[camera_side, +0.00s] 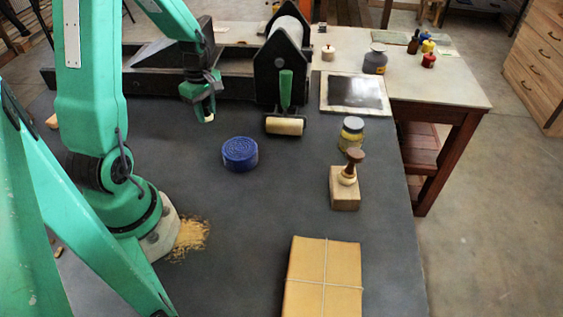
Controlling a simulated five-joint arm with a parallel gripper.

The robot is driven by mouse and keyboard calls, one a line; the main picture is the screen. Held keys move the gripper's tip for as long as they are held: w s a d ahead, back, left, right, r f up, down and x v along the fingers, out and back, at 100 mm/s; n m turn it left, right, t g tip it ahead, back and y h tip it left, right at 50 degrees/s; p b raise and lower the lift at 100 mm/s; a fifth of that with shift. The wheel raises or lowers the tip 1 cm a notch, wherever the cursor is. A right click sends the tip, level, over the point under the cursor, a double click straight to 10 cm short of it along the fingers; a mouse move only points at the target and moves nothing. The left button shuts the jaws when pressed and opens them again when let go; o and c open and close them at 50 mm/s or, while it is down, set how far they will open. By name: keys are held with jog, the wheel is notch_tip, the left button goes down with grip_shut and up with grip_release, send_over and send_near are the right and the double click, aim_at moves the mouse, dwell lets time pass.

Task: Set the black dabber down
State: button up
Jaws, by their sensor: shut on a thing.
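My gripper (203,98) points down over the left-middle of the dark table, in front of the long black press bed. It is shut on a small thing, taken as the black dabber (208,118). Only a pale tip of it shows below the jaws; the rest is hidden, and no black colour can be made out. The tip appears to be above the table, but its height is hard to tell. Another dabber-like tool (352,159), with a brown knob handle and a pale ball, stands upright on a wooden block (345,192) at right.
A round blue tin (239,153) sits right of and nearer than my gripper. A green-handled roller (285,126) leans by the black press (283,60). A yellow jar (351,134), an ink slab (354,93) and a tied parcel (322,278) lie rightward. The table's middle front is clear.

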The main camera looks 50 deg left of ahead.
aim_at(206, 112)
jog(key=shift+f, duration=1.35)
jog(key=shift+f, duration=0.15)
jog(key=o, duration=1)
jog(key=shift+r, duration=0.25)
jog(key=shift+d+r, duration=0.1)
jog(key=shift+r, duration=5.85)
